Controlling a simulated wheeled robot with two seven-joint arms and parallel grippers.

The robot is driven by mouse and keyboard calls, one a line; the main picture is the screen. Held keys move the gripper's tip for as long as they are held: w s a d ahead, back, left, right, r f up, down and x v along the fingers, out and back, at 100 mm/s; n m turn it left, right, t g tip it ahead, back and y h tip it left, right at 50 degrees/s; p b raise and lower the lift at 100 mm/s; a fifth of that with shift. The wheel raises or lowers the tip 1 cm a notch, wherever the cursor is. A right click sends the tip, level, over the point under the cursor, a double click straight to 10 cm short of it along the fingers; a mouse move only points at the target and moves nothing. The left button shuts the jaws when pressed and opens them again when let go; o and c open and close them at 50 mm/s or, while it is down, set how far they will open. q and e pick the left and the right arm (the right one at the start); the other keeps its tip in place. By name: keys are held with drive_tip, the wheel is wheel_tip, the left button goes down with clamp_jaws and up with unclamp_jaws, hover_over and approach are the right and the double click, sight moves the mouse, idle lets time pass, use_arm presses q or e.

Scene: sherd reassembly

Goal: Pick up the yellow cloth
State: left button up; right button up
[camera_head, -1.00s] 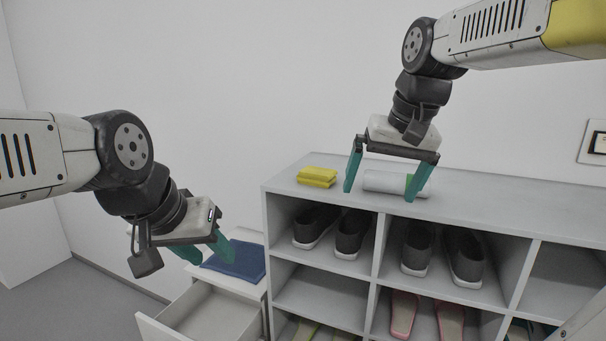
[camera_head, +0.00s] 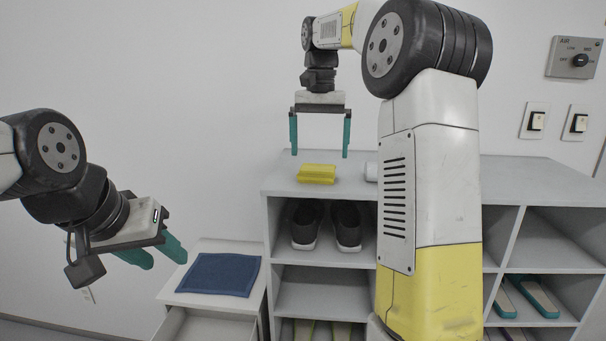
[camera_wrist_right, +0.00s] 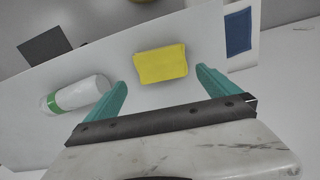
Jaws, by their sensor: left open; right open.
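The yellow cloth (camera_head: 316,174) lies folded on top of the grey shoe shelf, near its left end. My right gripper (camera_head: 320,154) is open and empty above the cloth, with its fingers pointing down. In the right wrist view the cloth (camera_wrist_right: 160,64) shows ahead of the fingertips and between their lines, and the fingers of my right gripper (camera_wrist_right: 160,78) do not touch it. My left gripper (camera_head: 160,256) is open and empty at the left, beside the small white cabinet.
A white bottle with a green band (camera_wrist_right: 75,95) lies on the shelf top (camera_head: 520,175) beside the cloth. A blue folded cloth (camera_head: 220,274) lies on the white cabinet (camera_head: 195,297), whose drawer is open. Shoes (camera_head: 347,225) stand in the compartments.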

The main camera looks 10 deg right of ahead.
sight(317, 167)
drive_tip(key=f, duration=0.5)
drive_tip(key=shift+s+a, duration=0.35)
drive_tip(key=shift+a, duration=0.05)
drive_tip(key=shift+c, duration=0.4)
drive_tip(key=c, duration=1.2)
drive_tip(key=shift+r, duration=0.1)
